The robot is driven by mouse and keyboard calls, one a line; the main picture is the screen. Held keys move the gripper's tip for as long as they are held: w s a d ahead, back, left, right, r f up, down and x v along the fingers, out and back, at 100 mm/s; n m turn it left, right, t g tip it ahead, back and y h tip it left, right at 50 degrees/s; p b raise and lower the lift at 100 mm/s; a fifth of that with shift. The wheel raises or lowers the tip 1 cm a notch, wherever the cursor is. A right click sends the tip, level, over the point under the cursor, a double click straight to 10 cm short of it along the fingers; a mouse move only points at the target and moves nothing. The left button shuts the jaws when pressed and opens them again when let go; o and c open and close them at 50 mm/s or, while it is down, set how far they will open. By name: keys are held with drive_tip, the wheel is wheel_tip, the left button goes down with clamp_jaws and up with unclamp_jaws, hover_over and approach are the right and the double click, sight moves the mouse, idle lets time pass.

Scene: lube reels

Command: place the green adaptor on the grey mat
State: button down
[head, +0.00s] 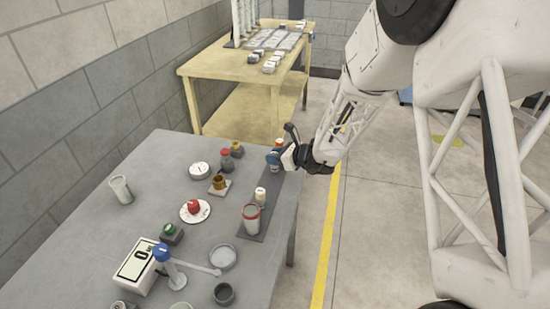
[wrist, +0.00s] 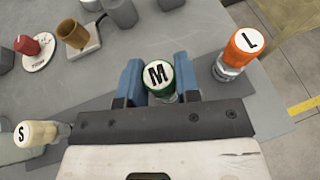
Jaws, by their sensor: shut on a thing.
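The green adaptor (wrist: 160,80) has a white top marked M and stands between the two blue fingers of my gripper (wrist: 160,82). The gripper is shut on it. In the head view my gripper (head: 276,158) is over the far right part of the table and hides most of the adaptor. The grey mat (head: 272,182) is a dark strip along the table's right side, under and beside the gripper. Whether the adaptor touches the mat or hangs just above it, I cannot tell.
An orange adaptor marked L (wrist: 240,50) stands just right of my gripper, and a cream one marked S (wrist: 35,133) to its left. Several other parts crowd the table (head: 150,215).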

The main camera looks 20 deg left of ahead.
drive_tip(key=shift+f, duration=0.3)
drive_tip(key=shift+f, duration=0.1)
drive_tip(key=c, duration=0.8)
unclamp_jaws()
drive_tip(key=shift+v, duration=6.05)
